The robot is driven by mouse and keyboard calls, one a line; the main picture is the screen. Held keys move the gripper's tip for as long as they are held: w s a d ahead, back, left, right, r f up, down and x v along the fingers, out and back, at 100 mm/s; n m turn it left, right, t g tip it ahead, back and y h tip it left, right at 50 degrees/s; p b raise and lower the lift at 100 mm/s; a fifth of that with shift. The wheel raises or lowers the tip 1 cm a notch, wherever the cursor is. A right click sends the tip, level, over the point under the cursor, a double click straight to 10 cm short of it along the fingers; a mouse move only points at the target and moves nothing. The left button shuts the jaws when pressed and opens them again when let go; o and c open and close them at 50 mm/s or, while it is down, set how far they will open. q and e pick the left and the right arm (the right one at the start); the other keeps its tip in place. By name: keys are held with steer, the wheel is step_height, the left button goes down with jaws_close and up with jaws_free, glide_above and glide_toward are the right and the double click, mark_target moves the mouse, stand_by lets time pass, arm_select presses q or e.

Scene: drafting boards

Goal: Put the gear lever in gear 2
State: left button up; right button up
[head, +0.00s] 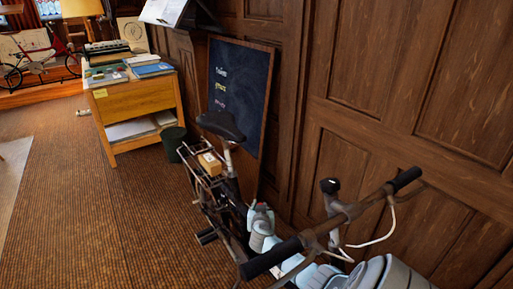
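A bicycle leans along the wooden wall. Its handlebar (350,211) is in the lower right of the head view, with black grips (271,258) at both ends. A short upright stalk with a black knob (330,186) stands by the bar; it may be the gear lever, but I cannot read any gear mark. My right gripper (261,208) appears small, beyond the handlebar and below the saddle, close to the bicycle frame. Its fingers are too small to tell whether they are open or hold anything. My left gripper is not in view.
The black saddle (221,125) and a rear rack with a brown box (210,163) are to the left of my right gripper. A chalkboard (240,88) leans on the panelled wall. A wooden desk (138,103) and dark bin (173,143) stand farther back. The carpet at left is clear.

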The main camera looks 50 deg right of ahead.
steer(key=o, duration=0.4)
steer(key=shift+o, duration=0.2)
steer(key=v, duration=1.2)
